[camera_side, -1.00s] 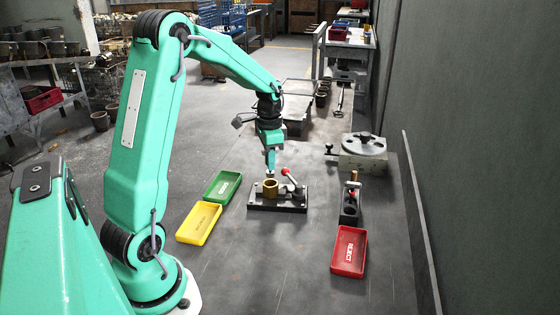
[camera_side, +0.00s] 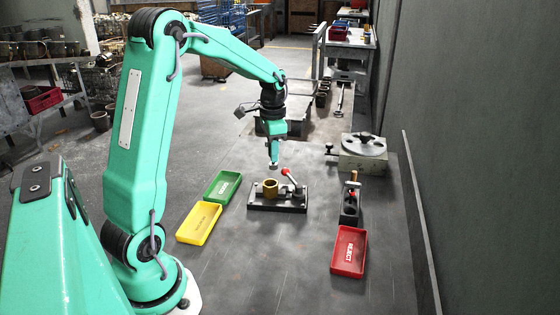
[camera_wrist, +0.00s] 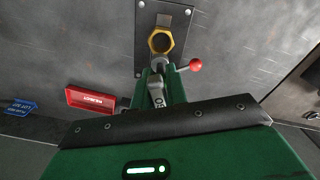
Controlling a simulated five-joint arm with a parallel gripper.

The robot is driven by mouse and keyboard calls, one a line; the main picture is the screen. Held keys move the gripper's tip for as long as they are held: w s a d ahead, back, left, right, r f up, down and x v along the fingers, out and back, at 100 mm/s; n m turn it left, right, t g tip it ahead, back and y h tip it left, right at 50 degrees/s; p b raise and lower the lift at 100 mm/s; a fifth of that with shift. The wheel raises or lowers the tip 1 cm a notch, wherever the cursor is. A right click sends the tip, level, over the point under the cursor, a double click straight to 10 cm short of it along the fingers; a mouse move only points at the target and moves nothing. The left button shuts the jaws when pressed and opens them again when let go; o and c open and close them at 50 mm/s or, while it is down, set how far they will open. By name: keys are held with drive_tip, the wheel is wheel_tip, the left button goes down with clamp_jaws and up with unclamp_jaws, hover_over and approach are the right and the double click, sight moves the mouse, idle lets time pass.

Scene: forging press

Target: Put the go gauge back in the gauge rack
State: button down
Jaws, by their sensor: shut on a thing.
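My gripper (camera_side: 273,162) is shut on the go gauge, a grey pin marked GO (camera_wrist: 158,97) between the fingers in the wrist view. In the side view the gauge's grey lower end (camera_side: 273,167) hangs just above a brass nut-like part (camera_side: 270,187) and looks clear of it. That part also shows in the wrist view (camera_wrist: 167,32). It sits on a black fixture (camera_side: 262,205) with a red-knobbed lever (camera_side: 289,178). The gauge rack (camera_side: 348,212), a small black block, stands to the right, with a copper-coloured handle (camera_side: 354,177) standing up at its far end.
A red reject tray (camera_side: 349,250) lies in front of the rack. Green (camera_side: 223,187) and yellow (camera_side: 199,222) trays lie left of the fixture. A round-topped grey device (camera_side: 362,152) stands behind the rack. The bench between fixture and rack is clear.

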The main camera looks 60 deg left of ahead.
drive_tip(key=w+d+f+m, duration=0.1)
drive_tip(key=w+d+m, duration=0.2)
drive_tip(key=w+d, duration=0.3)
drive_tip(key=w+d+f+m, duration=0.1)
drive_tip(key=w+d+m, duration=0.1)
drive_tip(key=w+d, duration=0.5)
drive_tip(key=d, duration=0.6)
drive_tip(key=shift+d+f+m, duration=0.15)
drive_tip(key=shift+f+m, duration=0.05)
drive_tip(key=shift+m, duration=0.2)
drive_tip(key=shift+f, duration=0.1)
drive_tip(key=shift+f, duration=1.9)
drive_tip(key=shift+f, duration=1.85)
drive_tip(key=c, duration=1.3)
unclamp_jaws()
